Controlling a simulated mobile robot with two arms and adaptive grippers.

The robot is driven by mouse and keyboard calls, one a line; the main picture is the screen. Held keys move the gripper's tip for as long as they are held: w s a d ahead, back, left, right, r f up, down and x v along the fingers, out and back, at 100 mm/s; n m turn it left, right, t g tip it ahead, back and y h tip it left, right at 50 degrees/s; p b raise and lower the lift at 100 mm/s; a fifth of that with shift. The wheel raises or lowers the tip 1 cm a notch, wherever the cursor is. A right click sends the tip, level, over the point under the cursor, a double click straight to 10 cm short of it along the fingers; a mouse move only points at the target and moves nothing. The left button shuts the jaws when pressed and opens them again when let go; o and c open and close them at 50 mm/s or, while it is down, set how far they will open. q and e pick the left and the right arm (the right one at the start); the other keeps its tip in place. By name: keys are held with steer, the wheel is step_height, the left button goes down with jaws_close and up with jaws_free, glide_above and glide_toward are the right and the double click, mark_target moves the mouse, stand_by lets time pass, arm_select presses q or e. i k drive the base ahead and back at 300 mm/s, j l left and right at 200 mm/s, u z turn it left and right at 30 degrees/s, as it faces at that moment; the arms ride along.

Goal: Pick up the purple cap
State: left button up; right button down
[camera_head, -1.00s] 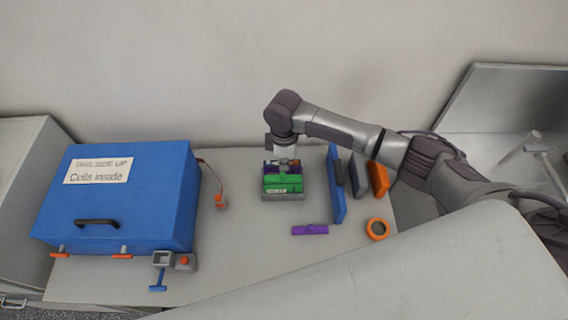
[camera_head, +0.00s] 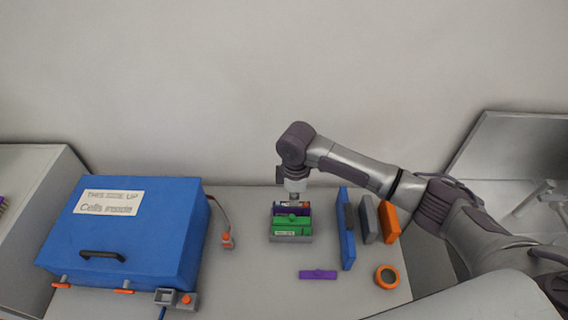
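A purple cap (camera_head: 318,274), a flat bar with a small raised middle, lies on the table in front of the block holder. A purple piece (camera_head: 281,210) also shows at the back of the holder, behind the green blocks (camera_head: 288,225). My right gripper (camera_head: 293,203) points down at the back of this holder, over or at the purple piece, apart from the cap on the table. Its fingers are too small and partly hidden, so I cannot tell if they are open or hold anything. My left gripper is out of view.
A large blue box (camera_head: 150,240) labelled "Cells inside" fills the left of the table. Upright blue (camera_head: 346,240), grey (camera_head: 368,220) and orange (camera_head: 389,222) plates stand right of the holder. An orange ring (camera_head: 387,277) lies near the cap. Table left of the cap is clear.

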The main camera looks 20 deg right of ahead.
mark_target(318, 273)
steer(key=k, duration=1.5)
